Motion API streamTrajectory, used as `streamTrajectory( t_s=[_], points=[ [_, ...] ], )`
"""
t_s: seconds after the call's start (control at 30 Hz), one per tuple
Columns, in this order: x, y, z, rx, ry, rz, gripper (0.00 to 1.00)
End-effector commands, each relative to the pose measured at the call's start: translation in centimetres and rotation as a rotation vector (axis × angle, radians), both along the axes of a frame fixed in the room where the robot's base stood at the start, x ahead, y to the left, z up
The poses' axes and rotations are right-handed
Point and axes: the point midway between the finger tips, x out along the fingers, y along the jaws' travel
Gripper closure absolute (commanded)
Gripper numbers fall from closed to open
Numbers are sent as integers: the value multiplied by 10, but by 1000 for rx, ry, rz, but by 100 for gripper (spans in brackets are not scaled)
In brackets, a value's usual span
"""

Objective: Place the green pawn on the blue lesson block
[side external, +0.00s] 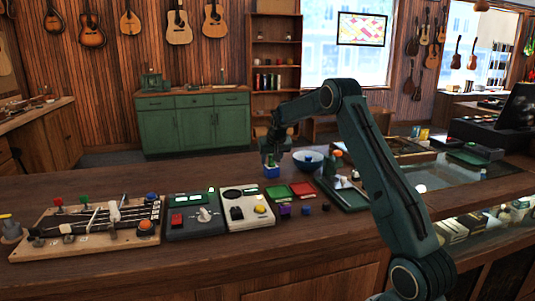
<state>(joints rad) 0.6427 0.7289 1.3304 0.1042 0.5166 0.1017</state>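The blue lesson block (272,172) sits on the wooden counter, left of a bowl. The green pawn (271,160) shows as a small green shape directly above the block, between the fingers of my gripper (272,157). My gripper points down over the block. The pawn's base looks at or very near the block's top, but I cannot tell whether they touch. The fingers are too small and dark to tell whether they press on the pawn or stand apart from it.
A blue-and-white bowl (308,160) stands close right of the block. Red (303,189) and green (277,193) pads lie in front, with small cubes nearby. A white pedal box (245,208) and a board with strings and knobs (95,228) lie left. Counter left of the block is clear.

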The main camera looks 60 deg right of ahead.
Motion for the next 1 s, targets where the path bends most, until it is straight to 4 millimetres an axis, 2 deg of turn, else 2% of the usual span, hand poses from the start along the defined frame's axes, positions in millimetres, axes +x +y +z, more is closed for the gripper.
streamTrajectory(
  t_s=[0.27,0.47,0.67,1.0],
  points=[
    [0,0,2,-1,-1,0,56],
    [-3,3,12,-1,-1,0,56],
    [-12,12,30,-1,-1,0,56],
    [-31,33,74,-2,-3,1,56]
  ],
)
